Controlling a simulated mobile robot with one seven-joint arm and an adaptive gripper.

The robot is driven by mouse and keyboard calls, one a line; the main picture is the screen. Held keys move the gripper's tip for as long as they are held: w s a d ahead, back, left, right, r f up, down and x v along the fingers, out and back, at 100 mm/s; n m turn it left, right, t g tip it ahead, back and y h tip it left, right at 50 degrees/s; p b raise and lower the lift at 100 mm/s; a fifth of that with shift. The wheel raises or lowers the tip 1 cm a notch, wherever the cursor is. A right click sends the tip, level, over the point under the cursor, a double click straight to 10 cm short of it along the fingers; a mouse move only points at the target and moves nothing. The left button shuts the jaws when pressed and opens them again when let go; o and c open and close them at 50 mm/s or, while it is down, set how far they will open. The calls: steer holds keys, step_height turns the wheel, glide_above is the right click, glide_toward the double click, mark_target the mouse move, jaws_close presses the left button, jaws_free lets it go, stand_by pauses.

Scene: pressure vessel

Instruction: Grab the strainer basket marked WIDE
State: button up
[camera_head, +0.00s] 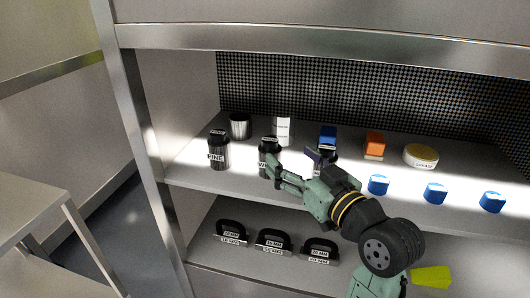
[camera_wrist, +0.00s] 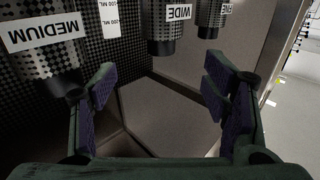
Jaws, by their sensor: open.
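The strainer basket marked WIDE (camera_head: 265,158) stands upright on the upper shelf, partly hidden by my gripper (camera_head: 292,167) in the head view. In the wrist view the WIDE basket (camera_wrist: 180,27) appears upside down at the top, between the lines of my two fingers. My gripper (camera_wrist: 163,88) is open, with nothing between its fingers. A basket marked FINE (camera_head: 218,155) stands to the left of WIDE. A basket marked MEDIUM (camera_wrist: 45,45) is at the upper left of the wrist view, close to one finger; my arm mostly hides it in the head view.
A metal cup (camera_head: 239,127) and a white labelled cylinder (camera_head: 283,130) stand behind the baskets. Blue box (camera_head: 328,135), orange box (camera_head: 375,145) and round tin (camera_head: 421,156) are farther right. Several blue blocks (camera_head: 378,185) line the front. Black handled pieces (camera_head: 274,241) sit on the lower shelf.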

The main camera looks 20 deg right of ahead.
mark_target(275, 144)
steer(key=w+p, duration=0.1)
steer(key=w, duration=0.2)
steer(key=w+a+p, duration=0.1)
steer(key=w, duration=0.2)
steer(key=w+a, duration=0.1)
steer(key=w, duration=0.1)
steer(key=shift+w+r+p, duration=0.1)
steer(key=shift+w+p, duration=0.3)
steer(key=shift+c, duration=0.4)
steer(key=shift+d, duration=0.1)
steer(key=c, duration=1.5)
